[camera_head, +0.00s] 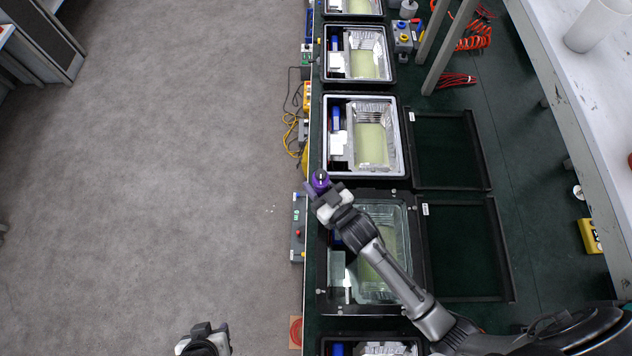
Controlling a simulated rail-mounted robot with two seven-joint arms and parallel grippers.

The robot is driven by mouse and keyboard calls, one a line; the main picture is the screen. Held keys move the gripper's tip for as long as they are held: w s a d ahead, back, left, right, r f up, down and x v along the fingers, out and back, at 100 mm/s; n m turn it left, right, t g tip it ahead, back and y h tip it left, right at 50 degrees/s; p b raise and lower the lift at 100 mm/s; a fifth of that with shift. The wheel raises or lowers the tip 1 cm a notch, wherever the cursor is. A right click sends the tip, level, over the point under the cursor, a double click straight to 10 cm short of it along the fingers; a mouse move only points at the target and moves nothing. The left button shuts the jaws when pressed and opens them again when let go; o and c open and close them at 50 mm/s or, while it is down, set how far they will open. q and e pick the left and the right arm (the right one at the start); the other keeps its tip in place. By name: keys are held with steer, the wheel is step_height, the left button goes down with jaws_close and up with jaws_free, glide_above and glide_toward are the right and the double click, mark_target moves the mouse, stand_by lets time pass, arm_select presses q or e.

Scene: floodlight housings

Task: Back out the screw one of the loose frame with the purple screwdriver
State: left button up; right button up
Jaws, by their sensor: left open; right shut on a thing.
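My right gripper (321,190) is shut on the purple screwdriver (320,180), near the upper left corner of a black frame (376,194). This frame lies over a glass-covered floodlight housing. A small screw (394,192) shows near its upper right corner. Any screw at the upper left corner is hidden by the gripper and screwdriver. I cannot tell whether the screwdriver's tip touches a screw. My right arm covers part of the glass and frame. My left gripper (207,338) is open and empty over the grey floor at the bottom.
Open housings (363,135) stand in a row up the green line. Two open black frames (487,250) lie to their right. A grey control box (298,228) is at the line's left edge. A white table (575,80) stands at right.

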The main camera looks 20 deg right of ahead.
arm_select(q)
steer(key=shift+d+f, duration=0.1)
steer(key=shift+d, duration=0.1)
stand_by(0.6)
steer(key=shift+a+f, duration=0.15)
steer(key=shift+a, duration=0.05)
stand_by(0.5)
steer(key=shift+d, duration=0.2)
stand_by(0.4)
steer(key=shift+a, duration=0.2)
stand_by(0.5)
steer(key=shift+d+r, duration=0.2)
steer(key=shift+r, duration=0.05)
stand_by(0.4)
steer(key=shift+a+r, duration=0.1)
steer(key=shift+a, duration=0.1)
stand_by(0.6)
steer(key=shift+d+r, duration=0.15)
steer(key=shift+d, duration=0.05)
stand_by(0.5)
steer(key=shift+a, duration=0.2)
stand_by(0.5)
